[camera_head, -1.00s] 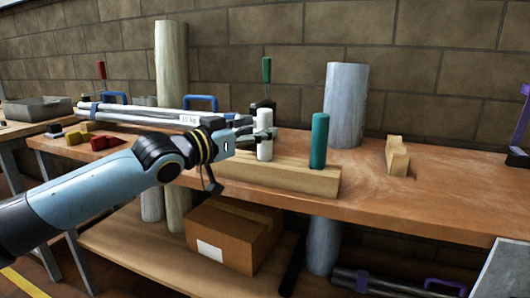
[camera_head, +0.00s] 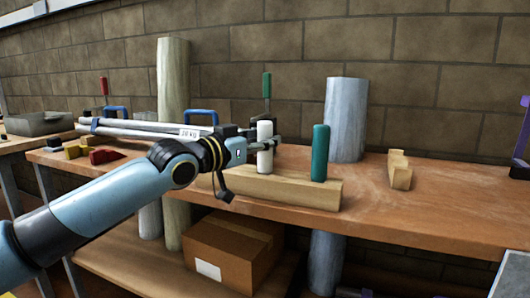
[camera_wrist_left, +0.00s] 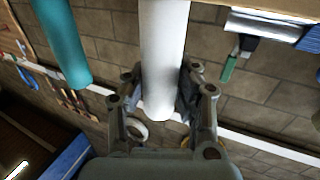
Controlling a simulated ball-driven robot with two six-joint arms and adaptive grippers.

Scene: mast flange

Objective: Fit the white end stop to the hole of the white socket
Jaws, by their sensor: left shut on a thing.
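The white end stop (camera_head: 265,132) is an upright white cylinder with a rounded end, above the left part of a wooden block (camera_head: 300,192). My left gripper (camera_head: 263,145) reaches it from the left and is shut on it. In the left wrist view the white end stop (camera_wrist_left: 163,50) lies between the two fingers of my left gripper (camera_wrist_left: 160,95). I cannot tell whether its lower end still sits in the block. A teal cylinder (camera_head: 320,153) stands upright in the block to its right. I cannot make out a white socket. My right gripper is not in view.
A grey round post (camera_head: 346,118) and a pale wooden post (camera_head: 174,100) rise at the bench's back edge. A small wooden piece (camera_head: 400,171) lies at the right. Metal tubes (camera_head: 150,128) lie behind my arm. The bench right of the block is mostly clear.

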